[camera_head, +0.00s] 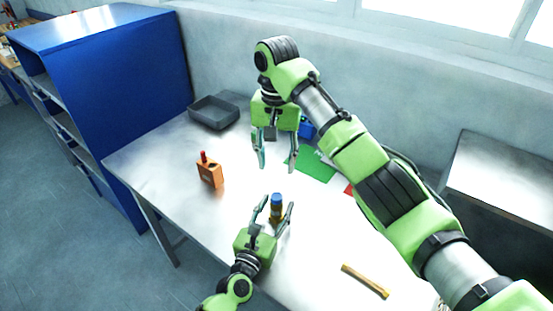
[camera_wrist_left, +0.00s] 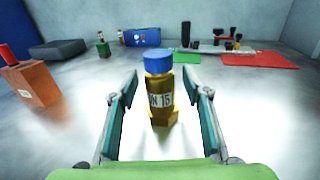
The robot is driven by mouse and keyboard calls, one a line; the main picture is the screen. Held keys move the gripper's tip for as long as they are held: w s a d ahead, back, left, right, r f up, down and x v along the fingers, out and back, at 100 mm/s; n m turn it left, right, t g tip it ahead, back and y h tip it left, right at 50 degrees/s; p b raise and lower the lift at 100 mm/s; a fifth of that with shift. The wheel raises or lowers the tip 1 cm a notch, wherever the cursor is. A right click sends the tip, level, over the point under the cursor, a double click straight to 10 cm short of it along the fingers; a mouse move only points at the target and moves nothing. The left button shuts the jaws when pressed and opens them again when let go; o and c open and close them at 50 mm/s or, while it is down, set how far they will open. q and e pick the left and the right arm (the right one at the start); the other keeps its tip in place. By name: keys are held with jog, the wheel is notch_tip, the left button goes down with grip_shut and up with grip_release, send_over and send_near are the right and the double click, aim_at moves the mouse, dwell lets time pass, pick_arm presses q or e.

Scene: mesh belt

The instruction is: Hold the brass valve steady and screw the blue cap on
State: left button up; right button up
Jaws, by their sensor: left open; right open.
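The brass valve (camera_wrist_left: 161,105) stands upright on the table with the blue cap (camera_wrist_left: 157,62) on its top. In the head view the valve (camera_head: 276,214) and cap (camera_head: 277,198) are small, between the left fingers. My left gripper (camera_wrist_left: 165,105) is open, one finger on each side of the valve, with gaps visible in the wrist view; it is the lower one in the head view (camera_head: 275,212). My right gripper (camera_head: 276,163) is open and empty, fingers pointing down, above the table behind the valve. I cannot tell how far the cap is screwed on.
An orange block with a red top (camera_head: 210,172) stands left of the valve. A dark tray (camera_head: 214,112) lies at the back left. Green (camera_head: 312,166) and red (camera_wrist_left: 262,59) mats lie behind. A yellow bar (camera_head: 365,281) lies at front right. The table around the valve is clear.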

pick_arm(q)
jog(key=v, duration=1.1)
jog(key=shift+r, duration=0.1)
